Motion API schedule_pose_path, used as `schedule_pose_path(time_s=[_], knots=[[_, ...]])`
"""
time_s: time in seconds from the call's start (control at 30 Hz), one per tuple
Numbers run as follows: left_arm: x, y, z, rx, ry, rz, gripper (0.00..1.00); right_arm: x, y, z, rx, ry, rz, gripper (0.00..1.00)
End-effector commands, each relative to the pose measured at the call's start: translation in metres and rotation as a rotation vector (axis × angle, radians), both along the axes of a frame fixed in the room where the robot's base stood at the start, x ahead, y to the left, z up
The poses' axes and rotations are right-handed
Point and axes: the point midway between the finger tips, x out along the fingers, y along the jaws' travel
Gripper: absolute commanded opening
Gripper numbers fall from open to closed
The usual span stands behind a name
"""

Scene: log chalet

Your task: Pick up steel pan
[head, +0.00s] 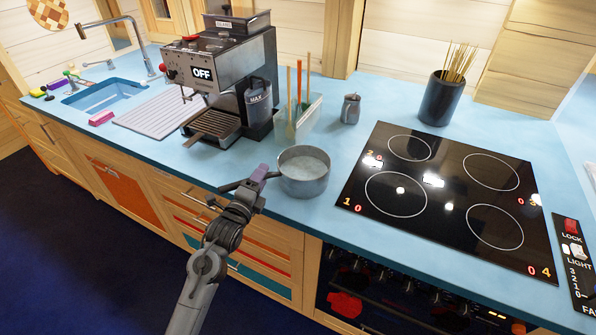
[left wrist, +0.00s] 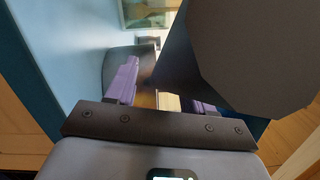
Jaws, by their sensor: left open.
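The steel pan (head: 304,176) stands upright on the blue counter near its front edge, left of the hob. Its handle seems to point left, towards my left gripper. My left gripper (head: 258,176) is at the pan's left side, its purple fingertips close to the wall. In the left wrist view the purple fingers (left wrist: 163,90) are apart. The grey curved pan wall (left wrist: 114,66) shows beyond them. A large dark shape, probably the handle, covers the upper right and partly hides one finger. I cannot tell if the fingers touch it. My right gripper is out of view.
A coffee machine (head: 222,85) and a clear utensil holder (head: 298,122) stand behind the pan. A small metal jug (head: 350,108) is behind it to the right. The black hob (head: 445,195) is to the right and bare. The counter's front edge runs just below the pan.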

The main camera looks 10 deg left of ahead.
Motion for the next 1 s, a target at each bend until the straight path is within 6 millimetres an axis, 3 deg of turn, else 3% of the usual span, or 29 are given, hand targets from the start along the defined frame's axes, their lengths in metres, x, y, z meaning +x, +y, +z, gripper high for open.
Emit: schedule_pose_path(time_s=[0.37,0.7,1.0], knots=[[0.0079,-0.0017,-0.0006,0.001,0.001,-0.001,0.53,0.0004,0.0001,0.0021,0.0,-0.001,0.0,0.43],[0.0077,-0.0017,-0.0005,0.001,0.001,-0.001,0.02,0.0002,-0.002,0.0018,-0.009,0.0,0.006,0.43],[0.0076,-0.0017,-0.0005,0.001,0.001,-0.001,0.0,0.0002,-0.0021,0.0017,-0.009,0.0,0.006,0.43]])
